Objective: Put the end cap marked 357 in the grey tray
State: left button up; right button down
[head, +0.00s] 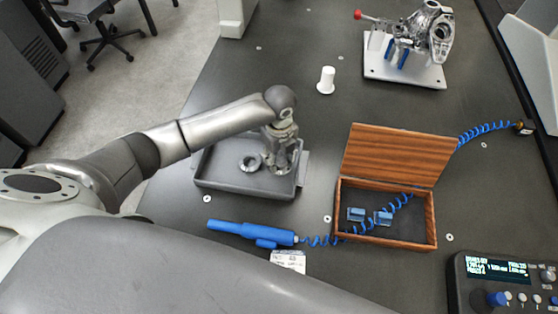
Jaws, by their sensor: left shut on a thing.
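The grey tray (220,184) lies on the dark table, left of the middle. A round metal end cap (250,163) with a hole in its middle lies in the tray; no number on it can be read. My left gripper (279,163) points down over the right part of the tray. It is shut on a small metal part, which looks like another end cap and is mostly hidden by the fingers. I cannot tell whether this part touches the tray floor, and no mark on it shows. My right gripper is not in view.
An open wooden box (434,222) with blue pieces stands right of the tray. A blue handheld tool (250,232) with a coiled cable lies in front of it. A white cylinder (326,80) and a metal casting (428,35) on a white plate stand behind. A control panel (500,280) is front right.

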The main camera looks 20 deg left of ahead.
aim_at(279, 159)
pick_arm(q)
jog(key=shift+f, duration=1.55)
jog(key=shift+f, duration=0.1)
jog(key=o, duration=1.1)
jog(key=shift+o, duration=0.2)
notch_tip(279, 159, up, 12)
